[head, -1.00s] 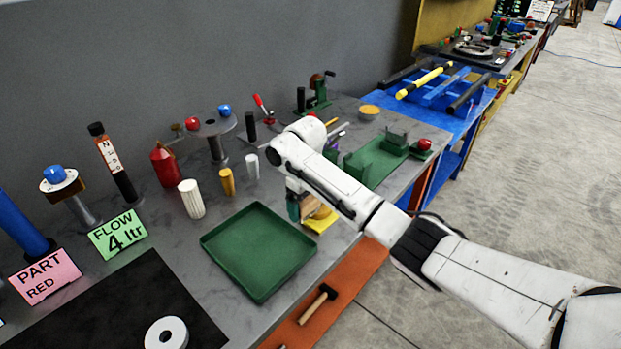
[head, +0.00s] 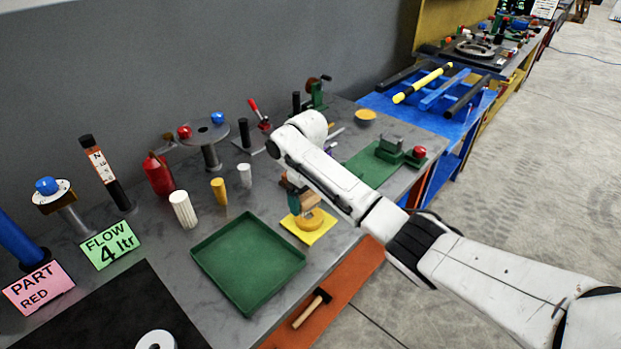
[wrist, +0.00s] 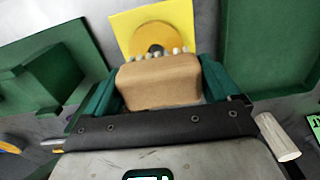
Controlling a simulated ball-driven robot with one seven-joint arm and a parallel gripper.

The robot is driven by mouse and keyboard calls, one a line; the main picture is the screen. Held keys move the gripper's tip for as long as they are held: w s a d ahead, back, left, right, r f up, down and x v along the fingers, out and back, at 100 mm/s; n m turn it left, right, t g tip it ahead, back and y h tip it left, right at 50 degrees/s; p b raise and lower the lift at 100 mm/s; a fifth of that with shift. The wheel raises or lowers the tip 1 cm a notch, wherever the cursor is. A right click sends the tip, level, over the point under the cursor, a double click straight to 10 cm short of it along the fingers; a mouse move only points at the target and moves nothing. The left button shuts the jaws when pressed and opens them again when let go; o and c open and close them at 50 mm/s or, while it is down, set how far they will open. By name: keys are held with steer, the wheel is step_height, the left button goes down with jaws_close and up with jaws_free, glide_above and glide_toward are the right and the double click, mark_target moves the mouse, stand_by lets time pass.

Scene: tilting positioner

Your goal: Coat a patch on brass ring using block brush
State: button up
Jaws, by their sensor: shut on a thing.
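The brass ring (head: 312,221) lies on a yellow square (head: 322,230) near the front edge of the grey table. The ring (wrist: 166,34) also shows in the wrist view, with a dark centre hole. My gripper (head: 299,202) is shut on the block brush, a tan wooden block (wrist: 160,82) held between green fingers. A row of pale bristle tufts shows at the block's far edge, overlapping the near part of the ring in the picture. Whether the bristles touch the ring, I cannot tell. The block hides the ring's near side.
A green tray (head: 248,262) lies left of the yellow square. A green plate with a fixture (head: 390,150) stands to the right. White (head: 183,211) and yellow (head: 219,191) cylinders and a red bottle (head: 158,174) stand behind the tray. A hammer (head: 312,308) lies on the orange shelf below.

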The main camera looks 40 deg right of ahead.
mark_target(307, 193)
steer(key=shift+r+p, duration=1.6)
steer(key=shift+r, duration=0.6)
